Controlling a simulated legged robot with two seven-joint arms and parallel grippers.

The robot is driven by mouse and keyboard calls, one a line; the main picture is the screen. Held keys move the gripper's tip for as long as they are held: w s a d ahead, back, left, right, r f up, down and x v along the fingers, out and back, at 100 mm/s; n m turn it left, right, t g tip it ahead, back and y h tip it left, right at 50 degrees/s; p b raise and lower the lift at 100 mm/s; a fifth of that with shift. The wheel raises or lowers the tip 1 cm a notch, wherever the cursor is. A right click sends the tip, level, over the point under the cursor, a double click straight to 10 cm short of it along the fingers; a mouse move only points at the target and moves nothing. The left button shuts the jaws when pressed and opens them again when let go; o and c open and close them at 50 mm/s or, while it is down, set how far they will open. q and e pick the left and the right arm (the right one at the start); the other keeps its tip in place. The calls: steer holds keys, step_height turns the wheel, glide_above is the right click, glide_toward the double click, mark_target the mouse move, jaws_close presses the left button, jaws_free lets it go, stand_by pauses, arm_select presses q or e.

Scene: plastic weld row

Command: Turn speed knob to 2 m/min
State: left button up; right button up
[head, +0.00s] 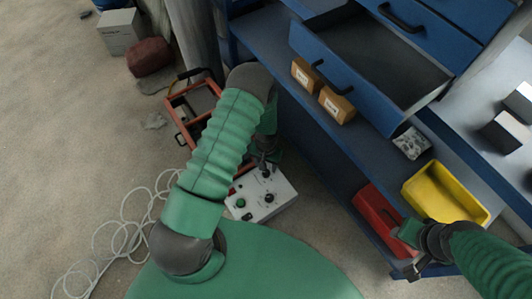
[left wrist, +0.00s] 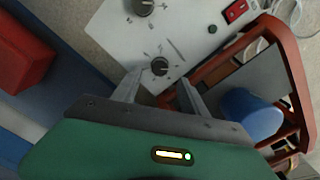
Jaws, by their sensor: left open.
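A white control box (head: 275,208) stands on the floor in the middle of the head view, with dark knobs and a green button on top. In the left wrist view, a small black knob (left wrist: 160,66) with marks around it sits on the panel (left wrist: 110,35). A larger knob (left wrist: 143,7) is at the top edge. The labels are too small to read, so I cannot tell which is the speed knob. My left gripper (left wrist: 159,82) is open, its fingertips on either side of the small knob, contact unclear. My right gripper (head: 412,255) is by the shelf; its jaws are unclear.
An orange-red frame (head: 180,102) stands just behind the box. A blue shelf unit (head: 300,105) with an open drawer (head: 375,55) rises to the right, holding a yellow bin (head: 445,195) and a red bin (head: 375,215). White cable (head: 115,235) lies coiled on the left floor.

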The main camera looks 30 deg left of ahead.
mark_target(266, 172)
arm_select(q)
step_height(266, 172, up, 11)
steer(key=p, duration=0.2)
